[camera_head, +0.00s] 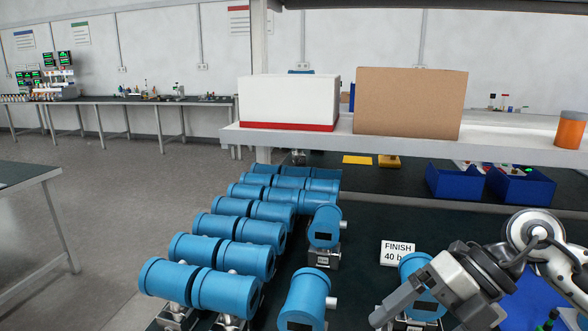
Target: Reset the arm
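My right arm comes in from the right edge, and its grey gripper (393,302) points down and left over the dark bench at the lower right. The gripper overlaps a blue transmitter (413,265) in the picture. I cannot tell whether it touches it, and the finger gap does not show clearly. My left arm and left gripper are out of view.
Several blue transmitters (226,290) stand in rows at centre left; two more (325,226) (303,300) stand apart. A "FINISH" sign (398,253) is beside the gripper. A shelf (500,150) holds a white box (288,98) and a cardboard box (410,100). Blue bins (455,185) sit behind.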

